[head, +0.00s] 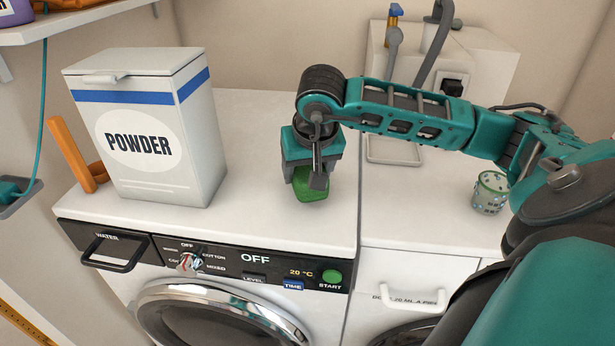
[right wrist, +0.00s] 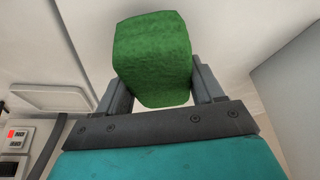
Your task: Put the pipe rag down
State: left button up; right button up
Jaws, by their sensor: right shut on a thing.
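The pipe rag appears as a green, fuzzy block (head: 308,187) in the head view, and it fills the upper middle of the right wrist view (right wrist: 152,58). My right gripper (head: 312,178) is shut on it, one finger on each side. The gripper points down over the right part of the washing machine's white top (head: 265,215). I cannot tell whether the rag touches the top. My left gripper is not in view.
A large POWDER box (head: 150,140) stands on the left of the washer top, with an orange object (head: 75,155) beside it. A patterned cup (head: 490,192) stands on the right-hand machine. The washer top between box and gripper is clear.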

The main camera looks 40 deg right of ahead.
jog(key=shift+f, duration=0.8)
jog(key=shift+f, duration=0.15)
jog(key=o, duration=1)
